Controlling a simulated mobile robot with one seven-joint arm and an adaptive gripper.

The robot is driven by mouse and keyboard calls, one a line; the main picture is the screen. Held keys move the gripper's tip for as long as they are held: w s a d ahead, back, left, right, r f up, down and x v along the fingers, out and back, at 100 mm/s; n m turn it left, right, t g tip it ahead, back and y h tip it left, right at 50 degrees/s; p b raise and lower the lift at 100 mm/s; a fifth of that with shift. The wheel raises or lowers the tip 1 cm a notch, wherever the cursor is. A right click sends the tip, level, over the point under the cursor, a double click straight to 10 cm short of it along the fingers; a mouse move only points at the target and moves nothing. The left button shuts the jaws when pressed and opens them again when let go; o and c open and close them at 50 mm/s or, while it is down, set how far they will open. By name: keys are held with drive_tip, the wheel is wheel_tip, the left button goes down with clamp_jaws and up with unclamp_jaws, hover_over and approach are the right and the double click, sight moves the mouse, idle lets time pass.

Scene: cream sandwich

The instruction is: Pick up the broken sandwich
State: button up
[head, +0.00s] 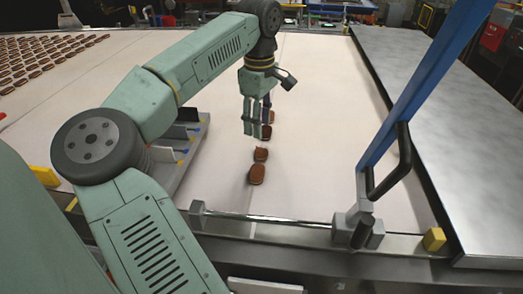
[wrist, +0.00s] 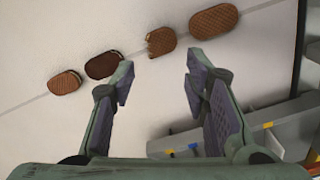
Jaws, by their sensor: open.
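The broken sandwich (wrist: 160,41) is a brown biscuit with a jagged, bitten-looking left end. It lies flat on the pale belt in the wrist view, third from the left in a short row. In the head view it appears to be the second nearest sandwich (head: 261,154). My gripper (wrist: 158,76) is open and empty, its fingers spread to either side below the broken sandwich in the wrist view. In the head view my gripper (head: 251,130) hangs over the row, partly covering the farther sandwiches.
Whole sandwiches lie on both sides: a textured one (wrist: 213,20), a dark one (wrist: 103,64) and another at left (wrist: 65,82). A grey divider rack (head: 187,158) stands left of the row. A blue post (head: 420,85) rises at right beside a metal table (head: 450,130).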

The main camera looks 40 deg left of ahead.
sight(261, 152)
wheel_tip(261, 152, down, 3)
drive_tip(key=shift+f+b, duration=0.1)
drive_tip(key=shift+b, duration=0.3)
drive_tip(key=f+b, duration=0.4)
drive_tip(key=f, duration=0.1)
drive_tip(key=shift+d+b, duration=0.2)
drive_tip(key=shift+b, duration=0.1)
drive_tip(key=shift+r, duration=0.1)
drive_tip(key=shift+c, duration=0.4)
drive_tip(key=c, duration=0.3)
drive_tip(key=shift+r, duration=0.15)
